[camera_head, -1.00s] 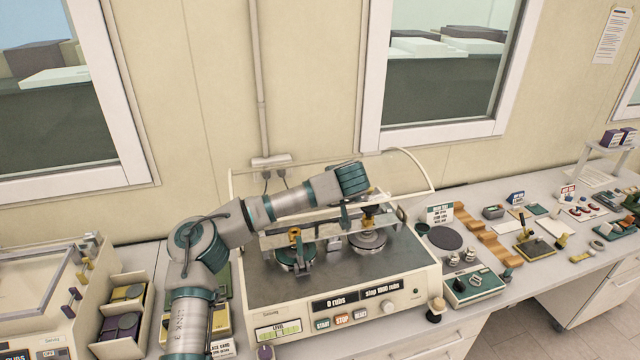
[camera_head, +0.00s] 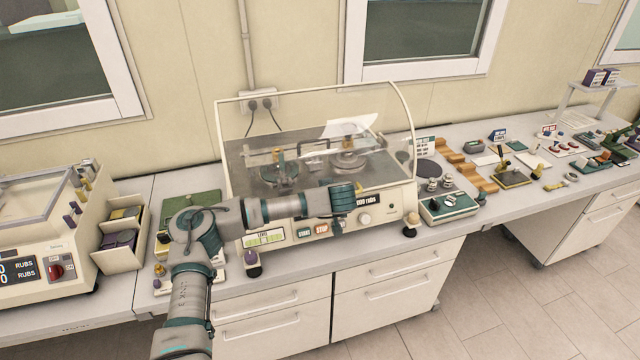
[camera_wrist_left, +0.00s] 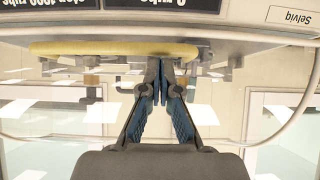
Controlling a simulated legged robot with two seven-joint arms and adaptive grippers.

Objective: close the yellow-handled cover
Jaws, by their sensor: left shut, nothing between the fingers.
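The clear cover (camera_head: 403,115) arches over the cream rub-testing machine (camera_head: 378,218), with its curved side edge running down to the machine's front. Its yellow handle (camera_wrist_left: 110,48) shows in the left wrist view as a long bar close along the labelled front panel; my arm hides it in the head view. Whether the cover is fully seated cannot be told. My left gripper (camera_wrist_left: 164,62) is shut and empty, with its fingertips beside the handle's end; contact is unclear. My right gripper is not in view.
Another tester (camera_head: 45,245) and an open sample box (camera_head: 122,238) stand at the left. A green control box (camera_head: 449,206) and wooden steps (camera_head: 467,166) are at the right. Drawers lie under the bench, with open floor in front.

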